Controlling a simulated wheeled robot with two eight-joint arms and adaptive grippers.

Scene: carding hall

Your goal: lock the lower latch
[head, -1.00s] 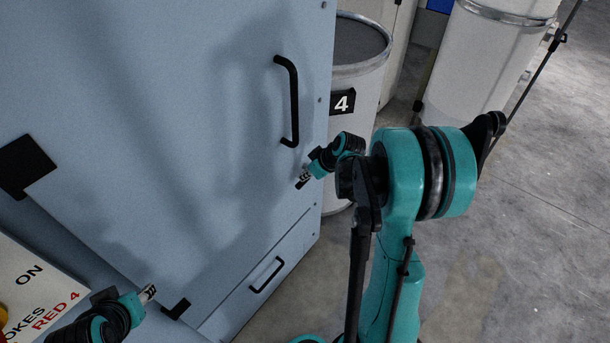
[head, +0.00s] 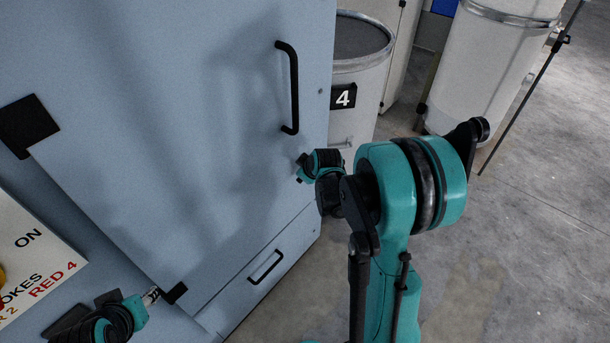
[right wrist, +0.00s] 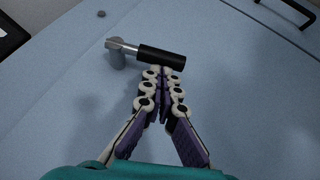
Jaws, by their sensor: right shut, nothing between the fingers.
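The latch shows in the right wrist view as a metal lever with a black grip (right wrist: 160,57) on a grey pivot (right wrist: 117,60), on the pale blue panel. The lever lies roughly crosswise, grip to the right. My right gripper (right wrist: 161,78) is shut and empty. Its fingertips are right at the grip's lower side; I cannot tell whether they touch. In the head view the right gripper (head: 304,170) is near the right edge of the blue door (head: 180,150), and I cannot make out the latch there. My left gripper (head: 152,296) is at lower left; its finger opening is unclear.
A black door handle (head: 292,88) is above my right gripper, and a smaller handle (head: 265,267) is on the panel below. A drum with a number 4 plate (head: 343,96) stands close behind the door's edge. Clear floor (head: 520,240) lies to the right.

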